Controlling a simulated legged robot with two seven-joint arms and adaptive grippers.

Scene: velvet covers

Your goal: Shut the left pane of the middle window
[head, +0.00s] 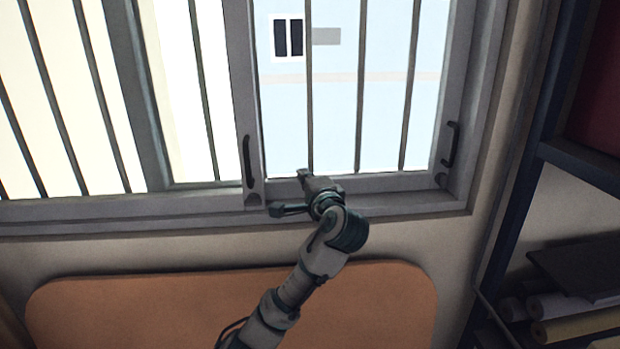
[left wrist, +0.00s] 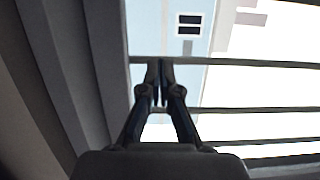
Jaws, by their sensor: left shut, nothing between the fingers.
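A grey-framed window fills the top of the head view, with dark vertical bars across it. A sliding pane has its left stile (head: 241,85) left of centre, with a dark handle (head: 248,160) on it. Another dark handle (head: 450,145) is on the upright at the right. I cannot tell for certain which pane is the left one of the middle window. My left gripper (head: 304,174) is shut and empty at the bottom rail, right of the left handle and apart from it. Its closed fingers (left wrist: 160,68) show in the left wrist view, in front of the bars. My right gripper is not in view.
A grey sill (head: 120,211) runs under the window. An orange-brown rounded panel (head: 120,310) stands below it, behind my left arm. At the right is a dark shelf frame (head: 530,190) with rolls (head: 575,328) on it.

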